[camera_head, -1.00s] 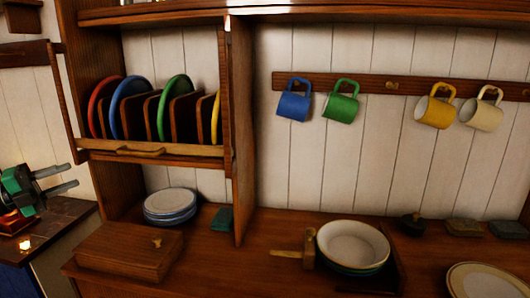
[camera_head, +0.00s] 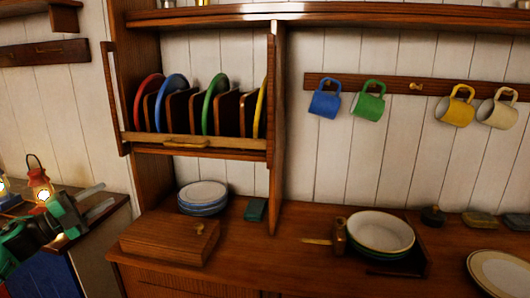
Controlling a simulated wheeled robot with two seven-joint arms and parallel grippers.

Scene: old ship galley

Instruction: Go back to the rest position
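My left gripper (camera_head: 97,203) is at the left edge of the view, its two grey fingers pointing right and apart with nothing between them. It is in front of the dark side counter, left of the wooden cabinet. My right gripper is out of view. The plate rack (camera_head: 195,143) holds red, blue, green and yellow plates on edge. Blue (camera_head: 325,98), green (camera_head: 369,100), yellow (camera_head: 455,106) and cream (camera_head: 498,108) mugs hang from the peg rail (camera_head: 400,88).
A lit red lantern (camera_head: 39,181) stands on the side counter behind my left gripper.

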